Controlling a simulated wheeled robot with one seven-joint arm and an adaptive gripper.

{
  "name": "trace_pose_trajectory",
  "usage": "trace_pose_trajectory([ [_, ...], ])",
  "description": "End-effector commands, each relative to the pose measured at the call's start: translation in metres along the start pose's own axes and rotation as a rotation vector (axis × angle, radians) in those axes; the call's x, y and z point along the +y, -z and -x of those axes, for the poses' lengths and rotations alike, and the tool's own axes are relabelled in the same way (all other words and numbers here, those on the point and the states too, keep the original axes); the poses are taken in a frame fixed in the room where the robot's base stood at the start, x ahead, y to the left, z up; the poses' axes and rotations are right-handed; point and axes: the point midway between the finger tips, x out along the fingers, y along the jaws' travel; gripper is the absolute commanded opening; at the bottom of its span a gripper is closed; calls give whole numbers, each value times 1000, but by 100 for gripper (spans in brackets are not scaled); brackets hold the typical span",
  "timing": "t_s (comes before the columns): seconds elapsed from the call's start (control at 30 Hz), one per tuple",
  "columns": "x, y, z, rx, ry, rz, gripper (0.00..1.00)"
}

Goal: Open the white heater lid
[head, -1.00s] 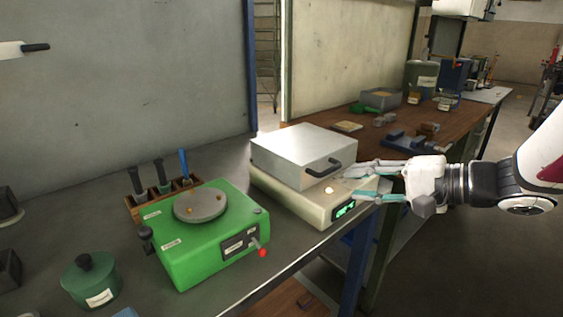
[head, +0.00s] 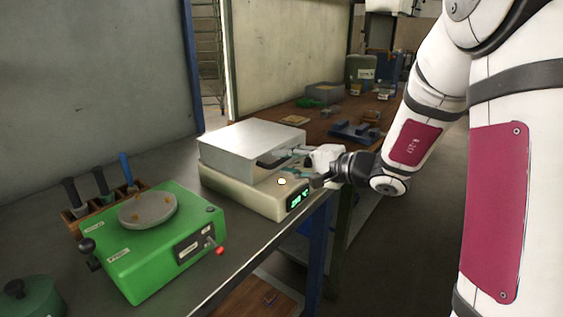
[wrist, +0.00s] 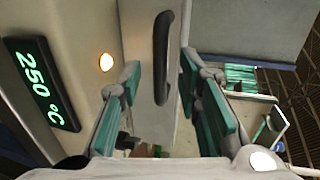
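The heater (head: 252,194) is a cream box with a green lit display and a pale grey-white lid (head: 245,140). The lid lies flat and closed on it. The black lid handle (head: 270,161) is on its front face. My gripper (head: 291,164) is at the handle, with its fingers apart. In the wrist view the handle (wrist: 161,60) shows between the two open fingers of my gripper (wrist: 160,72), with gaps on both sides. I cannot tell whether the fingertips reach past the handle. The display (wrist: 42,84) reads 250 °C.
A green machine (head: 160,245) with a round plate and red-tipped lever stands left of the heater. A wooden bench (head: 330,118) with blocks and trays lies behind. The bench front edge runs below the heater.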

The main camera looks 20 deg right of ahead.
Motion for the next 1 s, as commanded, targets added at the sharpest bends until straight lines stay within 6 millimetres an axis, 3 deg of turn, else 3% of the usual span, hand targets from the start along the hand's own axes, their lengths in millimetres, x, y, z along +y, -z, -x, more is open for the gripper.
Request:
trace_pose_trajectory([
  [0.2, 0, 0, -20, 0, 0, 0, 31],
  [0.53, 0, 0, -23, 1, 0, 0, 31],
  [0.7, 0, 0, -23, 0, 0, 0, 0],
  [1.0, -1, 0, -22, 0, -3, 0, 0],
])
